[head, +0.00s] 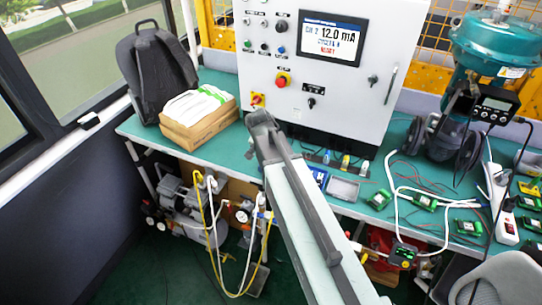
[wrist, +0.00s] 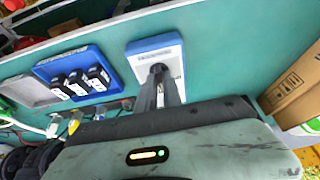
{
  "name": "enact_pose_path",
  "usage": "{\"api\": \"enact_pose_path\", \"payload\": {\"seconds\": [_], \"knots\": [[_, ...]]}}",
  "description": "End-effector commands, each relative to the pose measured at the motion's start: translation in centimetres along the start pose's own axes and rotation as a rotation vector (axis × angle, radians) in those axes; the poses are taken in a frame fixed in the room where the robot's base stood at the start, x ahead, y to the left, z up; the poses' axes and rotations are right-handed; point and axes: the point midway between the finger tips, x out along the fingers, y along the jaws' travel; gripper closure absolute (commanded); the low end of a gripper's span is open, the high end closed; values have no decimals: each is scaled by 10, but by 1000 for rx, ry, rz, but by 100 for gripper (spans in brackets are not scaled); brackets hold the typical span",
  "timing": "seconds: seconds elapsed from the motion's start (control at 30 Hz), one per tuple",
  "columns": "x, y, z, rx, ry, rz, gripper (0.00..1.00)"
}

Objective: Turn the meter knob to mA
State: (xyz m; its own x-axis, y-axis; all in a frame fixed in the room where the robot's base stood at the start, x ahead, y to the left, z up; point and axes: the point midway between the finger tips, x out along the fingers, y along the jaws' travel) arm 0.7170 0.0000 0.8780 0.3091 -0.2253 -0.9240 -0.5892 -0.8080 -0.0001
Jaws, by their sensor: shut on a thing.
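The meter (wrist: 136,47) lies on the green bench top in the wrist view, with a blue body and a pale face. Its dark round knob (wrist: 157,67) is on the face. My gripper (wrist: 158,75) comes down over the face, and its fingers are shut on the knob. The fingers hide most of the knob and the lower part of the face, so I cannot read the markings or the pointer. In the head view my gripper (head: 262,120) is in front of the control cabinet, and my arm hides the meter.
A blue tray (wrist: 46,66) with black blocks and a grey tray (wrist: 18,88) lie left of the meter. A cardboard box (wrist: 293,88) stands to the right. The control cabinet (head: 335,95) stands behind, its screen reading 12.0 mA. Cables and green modules (head: 425,202) cover the right bench.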

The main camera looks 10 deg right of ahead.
Motion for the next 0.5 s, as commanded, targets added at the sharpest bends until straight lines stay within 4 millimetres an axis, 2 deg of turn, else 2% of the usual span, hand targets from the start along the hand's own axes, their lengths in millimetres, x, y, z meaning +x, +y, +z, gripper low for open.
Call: {"api": "enact_pose_path", "payload": {"seconds": [0.13, 0.2, 0.23, 0.5], "knots": [[0, 0, 0, -1, 1, -1, 100], [0, 0, 0, -1, 1, -1, 76], [0, 0, 0, -2, 1, -1, 68], [0, -1, 0, -2, 1, -1, 68]]}}
